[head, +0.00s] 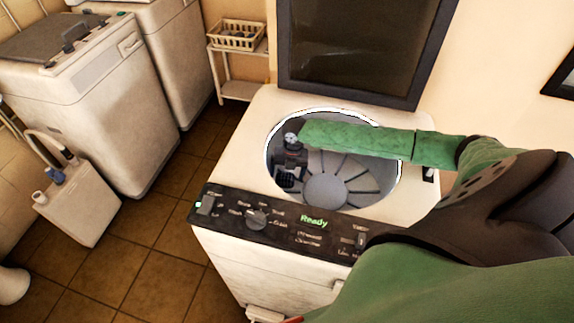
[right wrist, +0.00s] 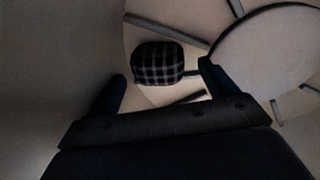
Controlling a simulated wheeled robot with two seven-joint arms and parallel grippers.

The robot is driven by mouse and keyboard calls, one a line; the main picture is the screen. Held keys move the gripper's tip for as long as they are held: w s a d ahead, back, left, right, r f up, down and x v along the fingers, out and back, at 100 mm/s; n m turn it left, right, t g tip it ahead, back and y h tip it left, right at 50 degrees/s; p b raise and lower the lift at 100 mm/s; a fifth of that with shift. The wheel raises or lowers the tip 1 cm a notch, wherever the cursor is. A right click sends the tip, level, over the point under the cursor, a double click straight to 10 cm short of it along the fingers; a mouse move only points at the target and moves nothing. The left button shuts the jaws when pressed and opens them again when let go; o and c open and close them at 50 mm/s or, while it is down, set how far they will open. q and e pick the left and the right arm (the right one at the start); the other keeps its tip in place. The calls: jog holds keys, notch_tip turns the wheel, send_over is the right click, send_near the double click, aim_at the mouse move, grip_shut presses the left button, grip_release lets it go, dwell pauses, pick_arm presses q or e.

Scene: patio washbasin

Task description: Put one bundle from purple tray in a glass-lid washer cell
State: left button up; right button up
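The washer (head: 270,272) stands in front of me with its glass lid (head: 362,48) raised and its round drum (head: 325,188) uncovered. My right arm reaches in from the right, and my right gripper (head: 290,160) points down inside the drum's left part. A dark plaid bundle (right wrist: 158,63) lies on the drum floor in the right wrist view. It shows between and beyond the two fingers, with gaps on both sides, so the gripper looks open. In the head view the bundle (head: 286,180) is small and dark below the gripper. The purple tray and my left gripper are not in view.
The control panel (head: 290,226) reads "Ready". Other white machines (head: 95,90) stand at the left, with a small white container (head: 78,205) on the tiled floor. A shelf with a basket (head: 237,36) stands behind. The drum rim surrounds my gripper.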

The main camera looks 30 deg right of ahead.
jog(key=shift+w+r, duration=0.1)
jog(key=shift+r, duration=0.1)
jog(key=shift+r+b, duration=0.35)
jog(key=shift+b, duration=0.05)
jog(key=r+b, duration=0.1)
jog(key=r, duration=0.1)
jog(key=d+r+b, duration=0.1)
jog(key=r, duration=0.2)
jog(key=shift+d+r, duration=0.1)
jog(key=shift+r, duration=0.15)
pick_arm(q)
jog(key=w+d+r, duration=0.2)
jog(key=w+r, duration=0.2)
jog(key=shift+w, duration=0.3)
pick_arm(e)
jog(key=shift+d+r, duration=0.1)
jog(key=shift+r, duration=0.45)
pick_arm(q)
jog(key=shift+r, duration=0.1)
pick_arm(e)
jog(key=shift+f, duration=0.1)
